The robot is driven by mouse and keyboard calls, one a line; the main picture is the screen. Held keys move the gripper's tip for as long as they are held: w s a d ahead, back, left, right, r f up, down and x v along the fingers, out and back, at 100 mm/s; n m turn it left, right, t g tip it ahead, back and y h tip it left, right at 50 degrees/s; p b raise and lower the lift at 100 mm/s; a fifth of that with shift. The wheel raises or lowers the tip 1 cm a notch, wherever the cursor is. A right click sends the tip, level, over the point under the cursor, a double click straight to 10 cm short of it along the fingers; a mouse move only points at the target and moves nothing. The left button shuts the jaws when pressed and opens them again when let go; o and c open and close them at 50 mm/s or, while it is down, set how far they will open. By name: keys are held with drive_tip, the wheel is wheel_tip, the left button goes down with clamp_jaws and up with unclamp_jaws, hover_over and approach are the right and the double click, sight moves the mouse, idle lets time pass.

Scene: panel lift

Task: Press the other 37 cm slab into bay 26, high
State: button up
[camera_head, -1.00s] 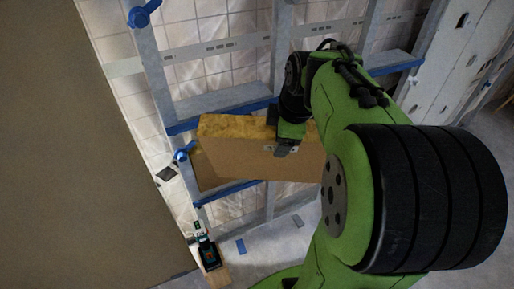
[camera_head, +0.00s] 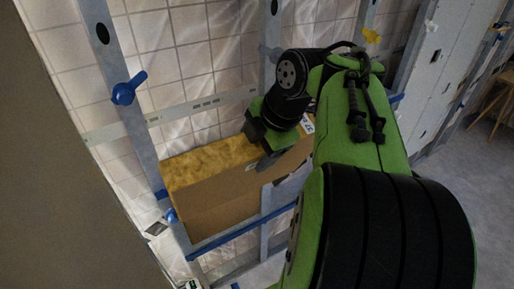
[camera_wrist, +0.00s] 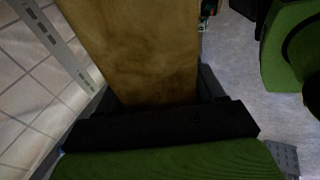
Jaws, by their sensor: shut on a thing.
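The slab (camera_head: 215,199) is a thick panel with a yellow woolly top edge and a brown face. In the head view it stands on edge in a bay of the metal stud frame, between the left stud (camera_head: 127,125) and a stud partly hidden by my arm. My gripper (camera_head: 262,158) is shut on its upper edge. In the wrist view the slab (camera_wrist: 140,50) fills the middle, running away from the jaws. A blue-edged rail (camera_head: 228,236) runs along the slab's lower front. I cannot tell whether the slab touches the back wall. No bay number is readable.
A blue clamp handle (camera_head: 128,89) sticks out from the left stud, and a lower blue one (camera_head: 171,215) sits beside the slab. A perforated strip (camera_head: 207,101) crosses behind. A large brown board (camera_head: 50,200) fills the left. Open floor (camera_head: 471,170) lies at right.

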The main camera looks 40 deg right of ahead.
drive_tip(key=w+d+p, duration=0.2)
drive_tip(key=w+p, duration=0.2)
drive_tip(key=w, duration=0.5)
drive_tip(key=w+d+p, duration=0.2)
drive_tip(key=w+p, duration=0.3)
drive_tip(key=w, duration=0.4)
drive_tip(key=shift+w+d+f, duration=0.25)
drive_tip(key=shift+w+d, duration=0.15)
drive_tip(key=shift+f, duration=0.2)
idle(0.3)
drive_tip(key=o, duration=1.7)
drive_tip(key=shift+f, duration=0.1)
drive_tip(key=shift+c, duration=0.2)
drive_tip(key=shift+s, duration=0.1)
